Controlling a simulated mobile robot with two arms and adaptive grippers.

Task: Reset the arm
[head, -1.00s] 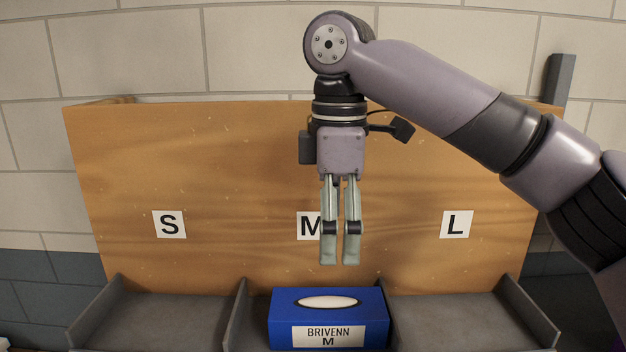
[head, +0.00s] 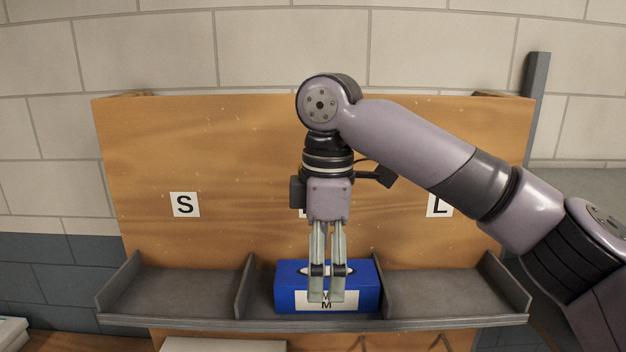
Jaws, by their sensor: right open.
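My right arm comes in from the right, with its right gripper (head: 327,299) pointing straight down. Its two pale fingers are open with a narrow gap and hold nothing. In the picture the fingertips overlap the front of a blue box (head: 363,287) with a white label ending in "M". I cannot tell how far the fingers are from the box. The box stands in the middle compartment of the grey shelf (head: 178,292). My left gripper is not in view.
The wooden back panel (head: 240,160) carries an "S" card (head: 185,205) and an "L" card (head: 439,205); the middle card is mostly hidden by my gripper. The left and right compartments are empty. Low grey dividers (head: 245,287) separate them. A pale object lies at bottom left.

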